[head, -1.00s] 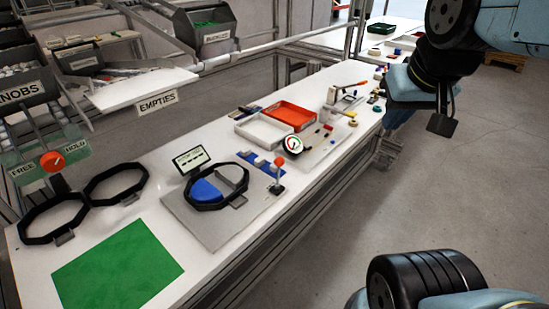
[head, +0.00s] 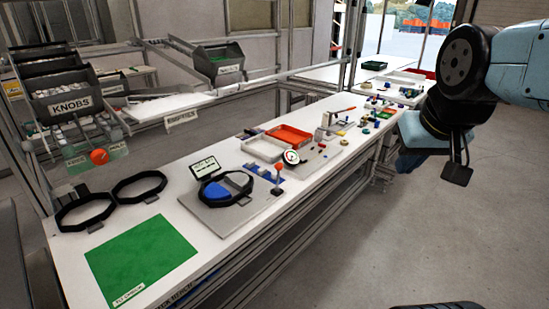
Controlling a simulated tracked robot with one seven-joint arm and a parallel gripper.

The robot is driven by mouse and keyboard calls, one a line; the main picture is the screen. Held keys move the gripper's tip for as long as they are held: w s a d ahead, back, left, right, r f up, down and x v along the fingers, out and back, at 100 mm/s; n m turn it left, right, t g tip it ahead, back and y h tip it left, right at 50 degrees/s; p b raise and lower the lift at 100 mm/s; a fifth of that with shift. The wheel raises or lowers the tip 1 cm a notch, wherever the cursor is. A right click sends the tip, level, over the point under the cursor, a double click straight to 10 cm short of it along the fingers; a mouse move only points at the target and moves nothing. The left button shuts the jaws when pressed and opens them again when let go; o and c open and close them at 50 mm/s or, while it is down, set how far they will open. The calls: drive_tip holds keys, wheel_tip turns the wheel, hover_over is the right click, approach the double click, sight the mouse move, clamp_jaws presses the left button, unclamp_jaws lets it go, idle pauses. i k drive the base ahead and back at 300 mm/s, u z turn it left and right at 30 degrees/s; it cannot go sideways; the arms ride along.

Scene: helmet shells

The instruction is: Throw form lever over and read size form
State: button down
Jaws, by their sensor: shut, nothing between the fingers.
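The size form is a black polygonal ring around a blue and grey insert (head: 217,187). It sits on a grey plate (head: 205,214) on the bench. Beside its right edge stands a lever with a red-orange knob (head: 277,167), roughly upright. Behind the form stands a small display with a pale screen (head: 205,168); its lettering is too small to read. My arm (head: 470,105) is at the right, over the floor and well apart from the form and lever.
Two black rings (head: 84,212) lie left of the plate, behind a green mat (head: 140,257). A round dial (head: 291,157), a white tray (head: 263,149) and an orange tray (head: 289,134) stand farther right. A KNOBS bin (head: 68,104) is at left. Floor in front is clear.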

sight(279, 166)
drive_tip(key=z, duration=0.15)
drive_tip(key=i, duration=1)
drive_tip(key=u, duration=0.1)
